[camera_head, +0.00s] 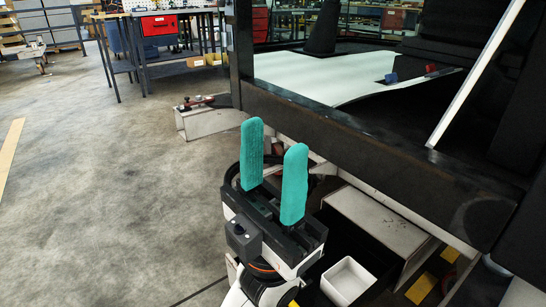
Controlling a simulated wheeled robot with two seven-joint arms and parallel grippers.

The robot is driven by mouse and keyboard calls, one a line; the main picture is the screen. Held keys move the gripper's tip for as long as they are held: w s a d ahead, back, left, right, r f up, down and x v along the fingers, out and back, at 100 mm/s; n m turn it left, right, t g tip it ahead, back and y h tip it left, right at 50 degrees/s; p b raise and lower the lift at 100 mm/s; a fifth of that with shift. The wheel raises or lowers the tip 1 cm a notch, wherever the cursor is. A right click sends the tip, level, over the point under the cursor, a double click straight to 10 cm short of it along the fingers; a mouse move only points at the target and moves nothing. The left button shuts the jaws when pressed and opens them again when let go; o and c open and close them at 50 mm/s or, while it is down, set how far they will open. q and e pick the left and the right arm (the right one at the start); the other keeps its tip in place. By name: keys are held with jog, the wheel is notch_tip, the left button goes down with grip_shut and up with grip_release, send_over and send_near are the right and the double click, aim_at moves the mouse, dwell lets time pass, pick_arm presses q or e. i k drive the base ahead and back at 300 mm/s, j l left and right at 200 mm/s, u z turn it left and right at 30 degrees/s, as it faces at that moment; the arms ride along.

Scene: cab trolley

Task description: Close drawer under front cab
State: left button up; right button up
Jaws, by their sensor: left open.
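My left gripper (274,150) has two teal fingers, spread apart with nothing between them. It points up and away, in front of the cab's dark lower beam (370,155). A drawer (335,235) with a dark inside shows below the beam, to the right of my gripper, and appears pulled out. A small white bin (348,282) sits in it. A pale grey panel (375,222) lies behind the dark inside, under the beam. My gripper and wrist hide part of the drawer's left side, and I cannot tell whether they touch it. My right gripper is out of view.
The cab floor (325,78) is pale, with small blue and red items on it. A low pale box (207,120) with a red-handled tool juts out left of the beam. A workbench (165,45) stands farther back. The concrete floor at left is clear.

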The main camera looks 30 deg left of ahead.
aim_at(346, 238)
jog(key=j+u, duration=0.25)
jog(key=u, duration=0.15)
jog(key=j+u, duration=0.35)
jog(key=k+l, duration=0.05)
